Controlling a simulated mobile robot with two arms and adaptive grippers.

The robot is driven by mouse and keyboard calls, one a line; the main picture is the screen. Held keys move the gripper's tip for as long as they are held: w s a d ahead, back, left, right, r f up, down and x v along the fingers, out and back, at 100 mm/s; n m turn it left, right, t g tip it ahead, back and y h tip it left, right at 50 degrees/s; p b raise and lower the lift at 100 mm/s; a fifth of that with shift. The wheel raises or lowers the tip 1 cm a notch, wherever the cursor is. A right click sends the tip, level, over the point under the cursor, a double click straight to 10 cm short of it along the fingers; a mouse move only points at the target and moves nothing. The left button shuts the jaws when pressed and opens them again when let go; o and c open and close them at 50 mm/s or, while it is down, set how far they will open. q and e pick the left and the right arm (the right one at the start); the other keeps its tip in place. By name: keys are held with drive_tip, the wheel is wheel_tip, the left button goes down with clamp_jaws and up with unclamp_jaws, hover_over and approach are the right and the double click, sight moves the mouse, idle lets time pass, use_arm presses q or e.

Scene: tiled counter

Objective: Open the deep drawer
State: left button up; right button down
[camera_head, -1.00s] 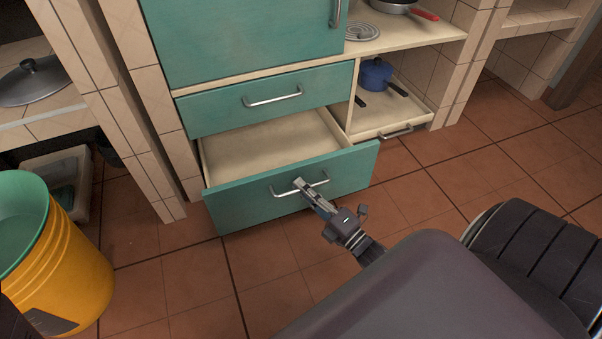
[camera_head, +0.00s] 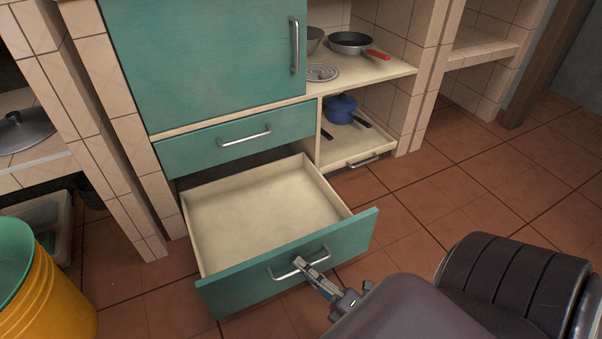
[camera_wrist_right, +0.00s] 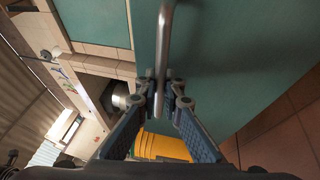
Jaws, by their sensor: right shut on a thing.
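The deep drawer (camera_head: 290,265) is the lower teal drawer under a shallower shut drawer (camera_head: 235,140). It stands pulled far out, and its pale inside (camera_head: 260,210) is empty. My right gripper (camera_head: 303,264) is shut on the drawer's metal bar handle (camera_head: 284,275), near its middle. In the right wrist view the handle (camera_wrist_right: 165,45) runs up from between the two fingertips (camera_wrist_right: 167,92). My left gripper does not show in either view.
A yellow bucket (camera_head: 50,300) with a green inside stands on the floor at the left. A tall teal door (camera_head: 205,60) is shut above. A low pull-out shelf (camera_head: 350,150) with a blue pot (camera_head: 342,108) is at the right. Tiled floor (camera_head: 440,200) is free at the right.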

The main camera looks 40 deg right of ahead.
drive_tip(key=c, duration=2)
unclamp_jaws()
drive_tip(key=shift+c, duration=0.2)
drive_tip(key=shift+s, duration=0.1)
drive_tip(key=v, duration=1.2)
